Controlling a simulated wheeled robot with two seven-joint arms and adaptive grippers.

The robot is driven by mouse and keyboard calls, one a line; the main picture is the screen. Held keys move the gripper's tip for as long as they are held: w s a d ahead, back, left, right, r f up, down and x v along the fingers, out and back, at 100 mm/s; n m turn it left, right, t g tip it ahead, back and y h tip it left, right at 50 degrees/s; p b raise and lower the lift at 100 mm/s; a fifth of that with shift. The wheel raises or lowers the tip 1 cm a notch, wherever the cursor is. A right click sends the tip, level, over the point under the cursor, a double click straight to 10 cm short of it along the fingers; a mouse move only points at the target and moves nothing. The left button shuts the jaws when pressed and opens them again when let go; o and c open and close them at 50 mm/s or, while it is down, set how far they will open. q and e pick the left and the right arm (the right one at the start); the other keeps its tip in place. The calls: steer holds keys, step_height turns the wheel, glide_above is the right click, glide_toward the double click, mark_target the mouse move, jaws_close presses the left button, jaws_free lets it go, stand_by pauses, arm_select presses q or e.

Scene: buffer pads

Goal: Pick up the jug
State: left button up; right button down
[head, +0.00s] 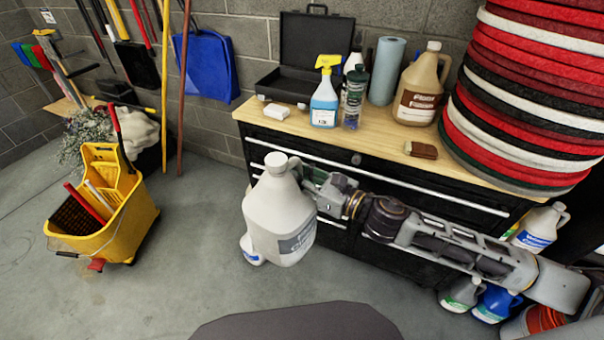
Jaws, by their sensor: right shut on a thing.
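A large white jug (279,213) with a grey label hangs upright in front of the black cabinet, clear of the worktop. My right gripper (308,184) is at the jug's right side and shut on it, near its handle; the fingertips are partly hidden behind the jug. Another white container (249,250) with a blue label shows partly behind the jug's lower left. A tan jug (421,87) with a brown label stands on the wooden worktop. My left gripper is not in view.
The worktop (272,129) holds a blue spray bottle (324,103), a paper roll (386,72) and an open black case (316,42). A stack of round pads (530,90) stands right. A yellow mop bucket (110,215) stands left.

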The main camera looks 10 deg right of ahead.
steer(key=shift+w+a+f+n+g+y, duration=1.4)
steer(key=shift+w+a+f+n+g, duration=0.2)
steer(key=shift+f+g, duration=0.3)
steer(key=shift+r, duration=0.1)
steer(key=shift+a+r+m+t, duration=0.1)
steer(key=shift+r+m+t, duration=0.2)
step_height(320, 180, up, 11)
steer(key=w+a+m+t+h, duration=0.2)
steer(key=m+t+h, duration=0.7)
steer(key=h, duration=0.6)
steer(key=shift+w+m+h, duration=0.15)
steer(key=shift+m+h, duration=0.15)
steer(key=shift+m, duration=1.1)
stand_by(0.4)
steer(key=shift+r, duration=0.1)
